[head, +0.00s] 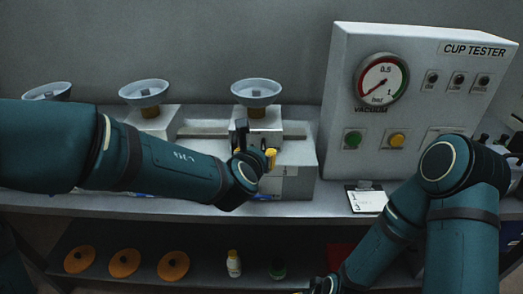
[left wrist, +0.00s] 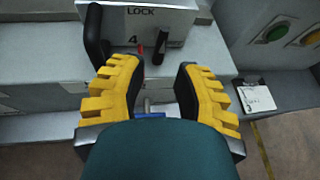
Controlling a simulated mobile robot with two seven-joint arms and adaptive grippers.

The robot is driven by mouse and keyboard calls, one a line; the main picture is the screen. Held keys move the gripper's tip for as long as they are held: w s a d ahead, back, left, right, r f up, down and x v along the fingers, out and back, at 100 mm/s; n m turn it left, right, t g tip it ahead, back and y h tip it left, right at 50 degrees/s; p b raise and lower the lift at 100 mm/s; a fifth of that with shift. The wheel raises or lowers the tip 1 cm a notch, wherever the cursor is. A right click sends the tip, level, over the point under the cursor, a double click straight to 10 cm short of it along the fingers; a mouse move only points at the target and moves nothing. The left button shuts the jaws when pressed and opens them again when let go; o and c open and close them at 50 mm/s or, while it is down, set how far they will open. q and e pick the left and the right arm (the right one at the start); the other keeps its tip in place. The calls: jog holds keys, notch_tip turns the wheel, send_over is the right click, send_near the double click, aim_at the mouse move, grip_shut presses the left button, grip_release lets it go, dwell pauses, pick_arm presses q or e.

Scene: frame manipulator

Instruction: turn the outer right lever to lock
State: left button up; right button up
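The rightmost grey clamp unit (head: 294,182) stands on the bench. The left wrist view shows its face (left wrist: 175,22), marked "LOCK" and "4", with a small dark lever-like part (left wrist: 159,48) and a red mark beside it. A thicker black curved handle (left wrist: 97,38) rises at the left; it seems to be the upright black bar (head: 241,134) in the head view. My left gripper (left wrist: 158,88) is open, its yellow fingers wide apart, just in front of the unit. The handle is by the left finger; contact cannot be told.
Pale suction cups (head: 256,92) stand along the bench. A white "CUP TESTER" panel (head: 345,90) with a vacuum gauge (head: 381,79) stands on the right, a small label card (head: 367,201) before it. A lower shelf holds orange discs (head: 124,263) and small bottles (head: 233,263).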

pick_arm(q)
jog(key=v, duration=0.6)
dwell(0.3)
jog(key=s+a+f+m+g, duration=0.2)
jog(key=s+f+m+g, duration=0.2)
jog(key=f+m, duration=0.6)
jog(key=s+a+f+m+g, duration=0.2)
jog(key=s+f+m, duration=0.4)
jog(key=f+m, duration=0.5)
jog(key=s+a+f+m+g+h, duration=0.1)
jog(key=s+a+f+m+g, duration=0.2)
jog(key=f+m, duration=0.8)
notch_tip(320, 180, down, 7)
jog(key=s+g, duration=0.2)
jog(key=shift+r+g, duration=0.25)
jog(key=shift+g, duration=0.05)
